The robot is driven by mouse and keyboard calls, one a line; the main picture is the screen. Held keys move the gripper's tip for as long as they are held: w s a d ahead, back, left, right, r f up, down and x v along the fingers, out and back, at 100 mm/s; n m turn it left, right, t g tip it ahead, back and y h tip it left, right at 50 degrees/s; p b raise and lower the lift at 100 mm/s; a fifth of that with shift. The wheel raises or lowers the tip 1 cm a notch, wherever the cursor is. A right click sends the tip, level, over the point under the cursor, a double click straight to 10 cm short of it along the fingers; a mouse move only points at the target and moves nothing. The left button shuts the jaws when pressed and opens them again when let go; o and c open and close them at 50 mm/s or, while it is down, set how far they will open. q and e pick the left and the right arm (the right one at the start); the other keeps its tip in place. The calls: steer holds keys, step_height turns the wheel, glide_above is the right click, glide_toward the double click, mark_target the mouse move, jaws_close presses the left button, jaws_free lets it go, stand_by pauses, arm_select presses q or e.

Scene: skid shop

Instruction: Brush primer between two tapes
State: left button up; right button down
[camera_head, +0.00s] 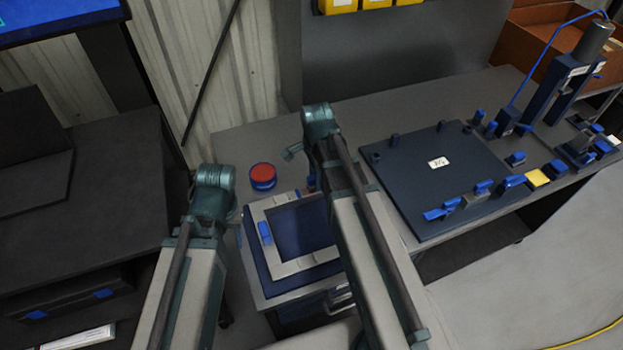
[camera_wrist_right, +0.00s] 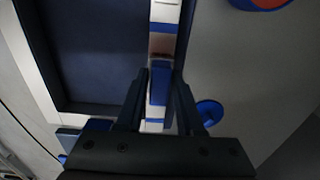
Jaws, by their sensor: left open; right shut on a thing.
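In the right wrist view my right gripper (camera_wrist_right: 166,82) is shut on a narrow blue piece (camera_wrist_right: 158,88), which looks like the brush handle. Just beyond its fingertips is a pale strip of the frame (camera_wrist_right: 165,9) with a blue tape band (camera_wrist_right: 164,28) across it. A reddish-brown patch (camera_wrist_right: 161,45) lies beside the band; I cannot tell bristles from primer there. In the head view the pale frame (camera_head: 290,268) surrounds a dark blue panel, and my right arm hides its right side. A blue pot with red contents (camera_head: 263,172) stands behind it. My left gripper (camera_head: 211,215) is left of the frame, open, its fingers mostly hidden.
A dark board (camera_head: 424,165) with blue clamps fills the bench to the right. A blue press (camera_head: 560,85) stands beyond it. A blue disc (camera_wrist_right: 208,112) lies beside the frame in the right wrist view. Bare bench surface surrounds the pot. A dark cabinet (camera_head: 80,190) stands at left.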

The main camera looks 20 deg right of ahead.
steer(key=shift+w+d+f, duration=0.1)
steer(key=shift+d, duration=1.25)
steer(key=shift+d, duration=0.15)
steer(key=shift+w+d, duration=0.1)
steer(key=shift+d, duration=1.6)
steer(key=shift+d, duration=0.15)
steer(key=shift+w+d, duration=0.1)
steer(key=shift+d, duration=1.6)
